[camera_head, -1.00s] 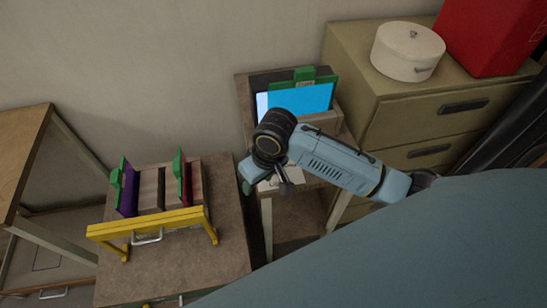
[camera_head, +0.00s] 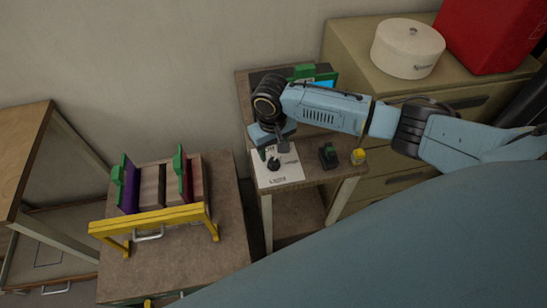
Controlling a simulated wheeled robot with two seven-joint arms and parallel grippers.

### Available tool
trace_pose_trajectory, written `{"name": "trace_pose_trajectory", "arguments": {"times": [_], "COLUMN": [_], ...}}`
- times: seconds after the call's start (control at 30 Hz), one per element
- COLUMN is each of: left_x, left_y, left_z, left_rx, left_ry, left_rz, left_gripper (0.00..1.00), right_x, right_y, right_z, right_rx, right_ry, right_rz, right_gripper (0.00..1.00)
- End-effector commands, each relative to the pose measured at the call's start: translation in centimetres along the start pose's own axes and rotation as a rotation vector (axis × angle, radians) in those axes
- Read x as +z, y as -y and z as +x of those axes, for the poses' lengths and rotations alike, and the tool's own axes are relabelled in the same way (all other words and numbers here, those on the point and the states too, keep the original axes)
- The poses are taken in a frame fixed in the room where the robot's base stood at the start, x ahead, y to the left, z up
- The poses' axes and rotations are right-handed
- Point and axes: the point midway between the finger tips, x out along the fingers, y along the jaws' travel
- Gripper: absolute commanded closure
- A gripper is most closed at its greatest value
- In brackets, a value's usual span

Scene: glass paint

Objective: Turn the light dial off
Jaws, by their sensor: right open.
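The light dial (camera_head: 273,164) is a small black knob on a white plate (camera_head: 282,178) with printed marks, at the front left of the small brown table. My right gripper (camera_head: 272,148) hangs from the blue-grey arm, just behind and above the dial. It is open, with one dark finger to the right of the dial; whether it touches the dial I cannot tell. My left gripper is not in view.
A black and green piece (camera_head: 328,155) and a small yellow-topped item (camera_head: 358,156) stand right of the plate. A blue panel with green parts (camera_head: 304,73) is behind my arm. A yellow-framed rack (camera_head: 150,222) stands on the left table. A drawer cabinet (camera_head: 365,70) is at right.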

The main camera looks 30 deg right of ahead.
Motion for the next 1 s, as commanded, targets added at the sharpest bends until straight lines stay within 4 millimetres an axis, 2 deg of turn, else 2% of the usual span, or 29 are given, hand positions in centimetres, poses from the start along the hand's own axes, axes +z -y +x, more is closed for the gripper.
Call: {"name": "trace_pose_trajectory", "arguments": {"times": [0.1,0.3,0.67,1.0], "left_x": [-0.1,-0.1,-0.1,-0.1], "left_y": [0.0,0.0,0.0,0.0], "left_z": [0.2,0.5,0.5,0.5], "left_rx": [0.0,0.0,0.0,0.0], "left_ry": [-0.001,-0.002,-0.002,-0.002], "left_rz": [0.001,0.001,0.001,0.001], "left_gripper": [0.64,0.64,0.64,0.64], "right_x": [0.1,0.0,0.0,0.0], "right_y": [0.1,0.0,0.1,0.1], "right_z": [2.3,4.5,4.9,4.9], "right_rx": [0.0,0.0,-0.001,-0.001], "right_ry": [0.003,0.001,0.0,-0.001], "right_rz": [-0.001,0.0,-0.002,-0.002], "right_gripper": [0.5,0.5,0.5,0.93]}}
